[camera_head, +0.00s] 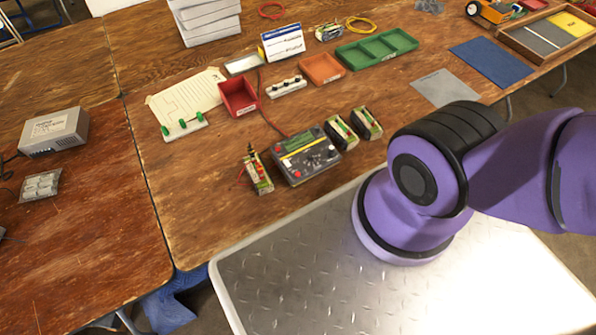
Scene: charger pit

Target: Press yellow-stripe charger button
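A dark charger (305,155) with a yellow stripe across its top lies flat on the wooden table near its front edge. Red spots, likely buttons or knobs, show on its face, but they are too small to tell apart. A red cable runs from its back edge. Two battery-like packs (341,132) and (367,123) stand close to its right. A small upright pack with coloured wires (258,171) stands at its left. My purple arm is at the right, folded over my metal deck. My gripper is not in view.
A red bin (238,97), a white strip (286,87), an orange tray (321,69) and a green tray (377,50) lie behind the charger. A sheet with green clips (185,125) lies behind left. My deck borders the table front; bare wood shows left of the charger.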

